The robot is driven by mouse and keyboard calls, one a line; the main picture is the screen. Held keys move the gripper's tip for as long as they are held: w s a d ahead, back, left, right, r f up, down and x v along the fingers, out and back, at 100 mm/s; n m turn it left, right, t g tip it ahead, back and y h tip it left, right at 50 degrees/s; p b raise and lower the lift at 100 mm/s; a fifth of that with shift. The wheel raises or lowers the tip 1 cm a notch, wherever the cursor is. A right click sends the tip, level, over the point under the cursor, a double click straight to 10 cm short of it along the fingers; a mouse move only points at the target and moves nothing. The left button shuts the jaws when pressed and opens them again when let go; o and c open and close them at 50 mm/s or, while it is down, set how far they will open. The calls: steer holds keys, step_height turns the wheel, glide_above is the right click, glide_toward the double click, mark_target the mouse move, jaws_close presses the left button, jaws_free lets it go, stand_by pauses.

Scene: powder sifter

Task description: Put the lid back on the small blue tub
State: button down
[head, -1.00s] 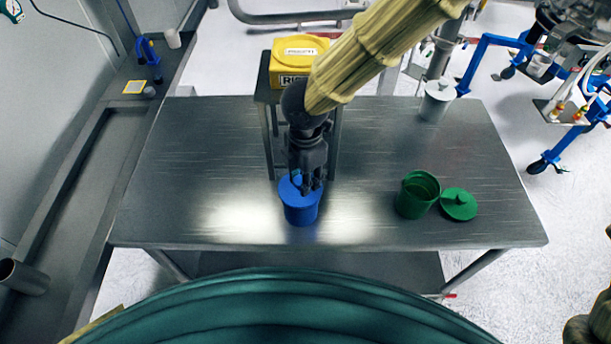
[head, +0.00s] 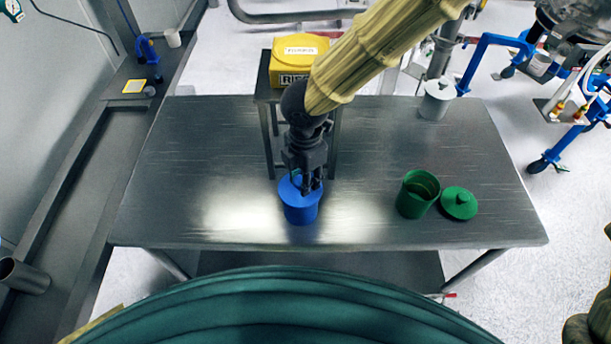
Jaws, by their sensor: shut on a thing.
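The small blue tub (head: 301,213) stands upright on the steel table, left of the table's middle and near its front edge. A blue lid (head: 287,188) shows at the top of the tub. My gripper (head: 305,186) points down from above and is shut at the lid, over the tub's mouth. The fingers hide the lid's middle and its knob. I cannot tell whether the lid is fully seated on the rim.
An open green tub (head: 416,194) and its green lid (head: 459,203) lie to the right. A yellow box (head: 298,58) sits on a small stand (head: 264,90) behind my gripper. The table's left side (head: 180,180) is clear.

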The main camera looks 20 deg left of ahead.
stand_by(0.3)
steer(key=c, duration=1.1)
jaws_free()
steer(key=shift+o, duration=0.7)
steer(key=o, duration=0.4)
steer(key=shift+r, duration=0.1)
steer(key=shift+r+p, duration=2.7)
steer(key=shift+r, duration=0.75)
jaws_close()
